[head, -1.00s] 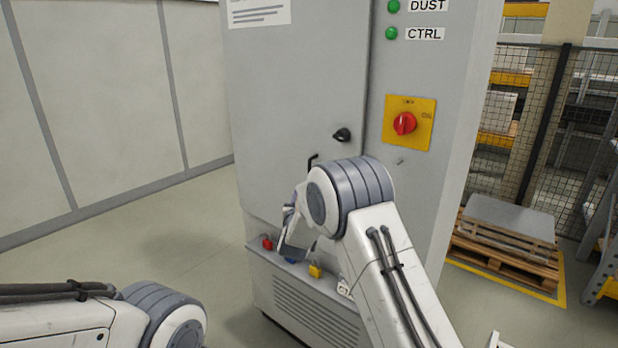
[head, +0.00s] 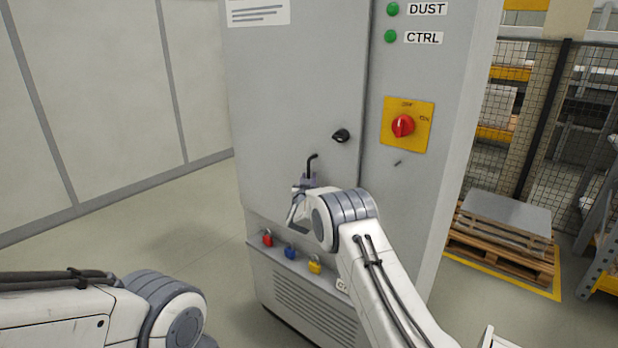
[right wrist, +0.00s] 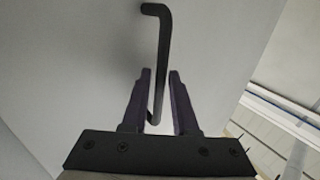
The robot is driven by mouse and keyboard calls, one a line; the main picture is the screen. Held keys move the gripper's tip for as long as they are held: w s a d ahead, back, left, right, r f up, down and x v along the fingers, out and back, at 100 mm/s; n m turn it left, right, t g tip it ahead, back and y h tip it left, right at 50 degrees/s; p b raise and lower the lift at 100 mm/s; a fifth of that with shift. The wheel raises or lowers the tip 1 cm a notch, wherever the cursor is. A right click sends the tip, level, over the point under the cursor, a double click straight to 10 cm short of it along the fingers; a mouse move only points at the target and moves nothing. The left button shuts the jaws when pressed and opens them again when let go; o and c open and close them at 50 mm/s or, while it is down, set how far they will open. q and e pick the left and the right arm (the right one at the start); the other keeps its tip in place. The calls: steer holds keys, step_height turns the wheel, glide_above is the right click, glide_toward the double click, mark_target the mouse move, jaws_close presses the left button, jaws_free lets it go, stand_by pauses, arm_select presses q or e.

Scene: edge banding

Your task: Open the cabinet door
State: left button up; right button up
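The grey cabinet door (head: 290,90) appears shut, flush with the panel on its right. A black bent handle (head: 311,162) stands out from the door low on its right side, and a black knob (head: 341,135) is above it. My right gripper (head: 307,180) is at the handle's lower part in the head view. In the right wrist view, its two dark fingers (right wrist: 160,85) are apart, with the handle (right wrist: 163,50) running down between them. The handle's top sticks out beyond the fingertips. Contact cannot be made out. My left gripper is out of view.
A red rotary switch (head: 402,125) on a yellow plate and green lamps are on the right panel. A pallet (head: 500,240) and mesh fence stand at right. Floor left of the cabinet is clear.

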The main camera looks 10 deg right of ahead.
steer(key=shift+w, duration=0.1)
steer(key=shift+c, duration=0.4)
jaws_close()
stand_by(1.1)
